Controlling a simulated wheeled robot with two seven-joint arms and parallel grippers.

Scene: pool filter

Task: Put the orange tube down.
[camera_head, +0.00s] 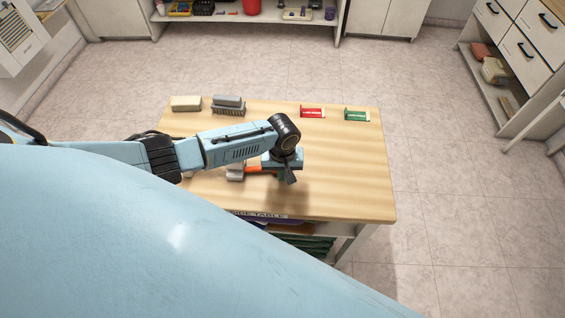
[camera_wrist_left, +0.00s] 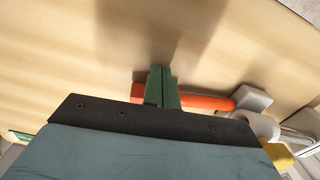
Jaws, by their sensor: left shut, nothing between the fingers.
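The orange tube (camera_head: 254,169) lies at the front middle of the wooden table, partly hidden by my left gripper (camera_head: 290,181). In the left wrist view the orange tube (camera_wrist_left: 207,103) runs sideways behind the green fingers (camera_wrist_left: 161,72), showing on both sides of them. Those fingers are shut together with nothing between them, close to the tube. I cannot tell whether they touch it. Grey-white pieces (camera_wrist_left: 252,98) sit at the tube's right end. My right gripper is not in view.
The wooden table (camera_head: 345,180) is clear on its right side. Along its back edge are a beige block (camera_head: 186,103), a grey brush-like block (camera_head: 228,105), a red packet (camera_head: 312,112) and a green packet (camera_head: 356,115). A yellow item (camera_wrist_left: 277,154) shows at lower right in the wrist view.

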